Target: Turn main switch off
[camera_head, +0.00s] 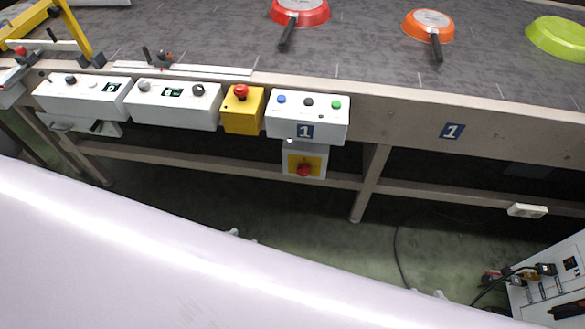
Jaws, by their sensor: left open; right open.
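Neither of my grippers can be made out in the head view. A large pale smooth surface, likely part of my own body, fills the lower left and hides what lies behind it.
Above the knob sit a white button box (328,121), a yellow box with a red emergency button (241,92) and white control boxes (172,106). Pans (300,12) lie on the conveyor (350,45). A table leg (369,184) stands right of the knob. A white cabinet (558,262) stands lower right.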

